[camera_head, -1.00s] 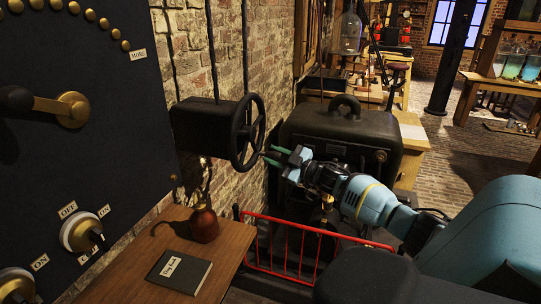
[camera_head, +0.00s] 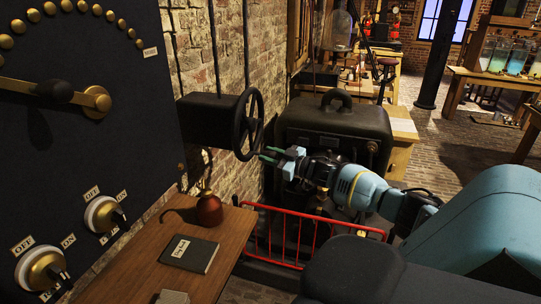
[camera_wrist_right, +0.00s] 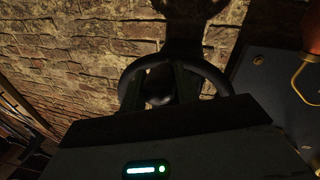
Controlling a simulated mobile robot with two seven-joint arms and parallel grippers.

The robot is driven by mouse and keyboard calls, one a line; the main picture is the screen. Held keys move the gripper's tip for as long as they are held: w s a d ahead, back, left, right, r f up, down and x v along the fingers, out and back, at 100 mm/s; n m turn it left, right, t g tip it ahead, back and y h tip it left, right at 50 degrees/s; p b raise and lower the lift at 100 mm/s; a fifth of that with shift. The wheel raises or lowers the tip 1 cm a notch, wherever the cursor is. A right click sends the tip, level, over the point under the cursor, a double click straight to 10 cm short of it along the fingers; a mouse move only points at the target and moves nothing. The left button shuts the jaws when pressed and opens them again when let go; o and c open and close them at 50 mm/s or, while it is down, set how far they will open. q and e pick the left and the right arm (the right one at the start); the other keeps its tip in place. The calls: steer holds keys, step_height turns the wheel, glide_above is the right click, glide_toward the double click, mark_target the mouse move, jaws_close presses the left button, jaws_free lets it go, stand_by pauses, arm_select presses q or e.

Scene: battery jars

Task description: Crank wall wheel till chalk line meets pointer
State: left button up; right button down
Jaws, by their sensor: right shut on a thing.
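The dark wall wheel (camera_head: 257,121) stands out from a black box (camera_head: 205,118) on the brick wall, seen nearly edge-on. My right gripper (camera_head: 268,154), with greenish fingers, is at the wheel's lower right rim. In the right wrist view, the wheel's curved rim (camera_wrist_right: 214,73) arcs behind the two dark fingers, and a round dark piece shows between them. The gripper is shut on the wheel, though the exact contact is too dark to see. I cannot make out a chalk line or a pointer. My left gripper is not in view.
A wooden table (camera_head: 225,252) below holds a red-brown bottle (camera_head: 209,210) and a dark book (camera_head: 190,253). A red railing (camera_head: 312,222) runs under my right arm. A dark cabinet (camera_head: 345,125) stands just behind the gripper. A switch panel (camera_head: 95,150) fills the left.

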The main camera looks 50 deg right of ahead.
steer(key=shift+a+f, duration=0.1)
steer(key=c, duration=1.1)
jaws_free()
steer(key=shift+o, duration=0.2)
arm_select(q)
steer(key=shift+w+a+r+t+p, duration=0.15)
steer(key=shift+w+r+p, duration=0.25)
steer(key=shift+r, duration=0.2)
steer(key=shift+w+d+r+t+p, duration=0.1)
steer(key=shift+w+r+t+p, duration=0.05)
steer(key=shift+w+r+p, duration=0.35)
arm_select(e)
steer(key=s+d, duration=0.1)
steer(key=s, duration=0.6)
steer(key=shift+s+d, duration=0.15)
steer(key=shift+s, duration=0.2)
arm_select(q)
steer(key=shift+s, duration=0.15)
